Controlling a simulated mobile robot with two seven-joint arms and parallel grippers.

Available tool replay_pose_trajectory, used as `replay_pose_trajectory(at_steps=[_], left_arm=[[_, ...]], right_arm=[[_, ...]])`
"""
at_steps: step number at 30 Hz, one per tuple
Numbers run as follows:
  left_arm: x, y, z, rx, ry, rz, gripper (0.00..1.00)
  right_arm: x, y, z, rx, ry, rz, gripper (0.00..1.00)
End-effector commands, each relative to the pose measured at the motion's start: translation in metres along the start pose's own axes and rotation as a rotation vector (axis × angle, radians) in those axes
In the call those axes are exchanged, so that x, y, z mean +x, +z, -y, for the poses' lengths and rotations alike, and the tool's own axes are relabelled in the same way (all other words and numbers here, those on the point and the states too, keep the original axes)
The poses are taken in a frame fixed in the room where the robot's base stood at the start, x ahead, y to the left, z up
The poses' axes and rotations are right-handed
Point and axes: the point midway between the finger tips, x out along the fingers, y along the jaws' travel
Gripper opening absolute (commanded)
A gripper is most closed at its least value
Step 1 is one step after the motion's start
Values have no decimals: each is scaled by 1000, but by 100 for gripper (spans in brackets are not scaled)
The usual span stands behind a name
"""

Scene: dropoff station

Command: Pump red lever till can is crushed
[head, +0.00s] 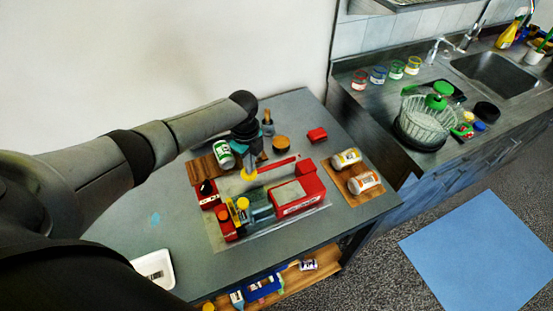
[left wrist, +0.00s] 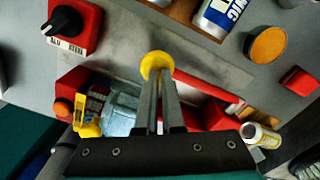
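The red lever (head: 279,163) is a long bar lying low behind the red press machine (head: 298,195); in the left wrist view the red lever (left wrist: 205,86) runs rightward from near my fingertips. My left gripper (head: 248,172) reaches down to the lever's left end. In the left wrist view its two fingers (left wrist: 157,68) lie close together, with yellow at the tips. Contact with the lever is unclear. A grey-blue part (head: 260,208) sits between the machine's red blocks; I cannot tell whether a can is in there. My right gripper is out of view.
A white-and-green can (head: 224,154) lies behind the arm on a wooden board. A black-knob switch box (head: 206,193) stands left of the machine. The table's left front is mostly clear.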

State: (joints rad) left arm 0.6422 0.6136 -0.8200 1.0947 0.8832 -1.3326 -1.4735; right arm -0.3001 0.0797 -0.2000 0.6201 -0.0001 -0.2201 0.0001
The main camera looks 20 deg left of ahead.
Motion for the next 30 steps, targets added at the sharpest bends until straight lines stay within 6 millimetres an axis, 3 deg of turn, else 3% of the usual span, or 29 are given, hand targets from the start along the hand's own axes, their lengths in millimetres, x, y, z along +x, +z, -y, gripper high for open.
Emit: replay_pose_trajectory(at_steps=[8, 18, 23, 30], left_arm=[[4, -4, -2, 4, 4, -6, 0], [28, -6, -1, 4, 6, -8, 0], [19, -7, -1, 5, 7, -10, 0], [-16, -8, 4, 4, 3, -8, 0]], right_arm=[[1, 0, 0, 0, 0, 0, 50], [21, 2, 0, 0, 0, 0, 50], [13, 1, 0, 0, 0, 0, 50], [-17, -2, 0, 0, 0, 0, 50]])
